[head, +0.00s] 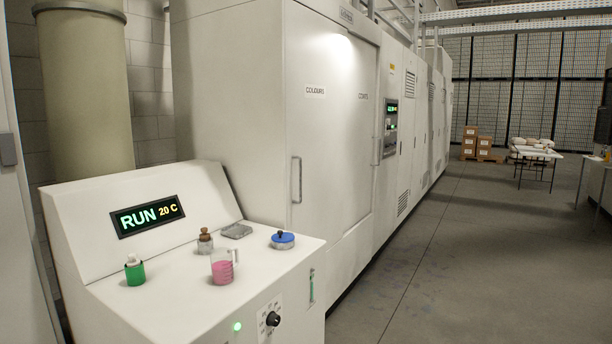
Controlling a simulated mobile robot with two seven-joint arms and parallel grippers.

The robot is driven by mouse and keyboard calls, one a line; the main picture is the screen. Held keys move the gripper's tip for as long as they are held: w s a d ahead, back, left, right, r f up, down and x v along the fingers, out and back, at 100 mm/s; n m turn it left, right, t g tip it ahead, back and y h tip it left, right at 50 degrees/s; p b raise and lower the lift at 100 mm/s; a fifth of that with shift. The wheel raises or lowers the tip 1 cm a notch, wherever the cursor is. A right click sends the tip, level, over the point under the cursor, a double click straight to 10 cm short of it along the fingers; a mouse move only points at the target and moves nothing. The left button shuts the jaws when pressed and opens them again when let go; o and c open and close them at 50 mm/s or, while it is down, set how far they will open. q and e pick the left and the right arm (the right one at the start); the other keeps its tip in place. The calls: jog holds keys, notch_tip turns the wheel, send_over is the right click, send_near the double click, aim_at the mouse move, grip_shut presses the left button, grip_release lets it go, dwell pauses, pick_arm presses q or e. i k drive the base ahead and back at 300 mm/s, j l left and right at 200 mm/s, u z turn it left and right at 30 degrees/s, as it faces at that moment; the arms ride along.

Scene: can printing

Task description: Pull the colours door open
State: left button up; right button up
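The colours door (330,130) is a tall, pale panel on the front of a large white machine cabinet. It carries a label reading COLOURS (315,91). A vertical bar handle (297,180) sits on the door's left side, around mid-height. The door looks closed, flush with the cabinet. Neither of my grippers shows in the head view, and nothing is touching the handle.
A white console (150,240) stands in front of the cabinet at the left, its display reading RUN 20 C. On it are a pink beaker (222,268), a green bottle (135,272) and a blue-lidded dish (283,240). The floor (450,260) right of the cabinet is clear.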

aim_at(316, 46)
jog(key=i+l+u, duration=0.1)
jog(key=i+l, duration=1.65)
jog(key=l, duration=0.15)
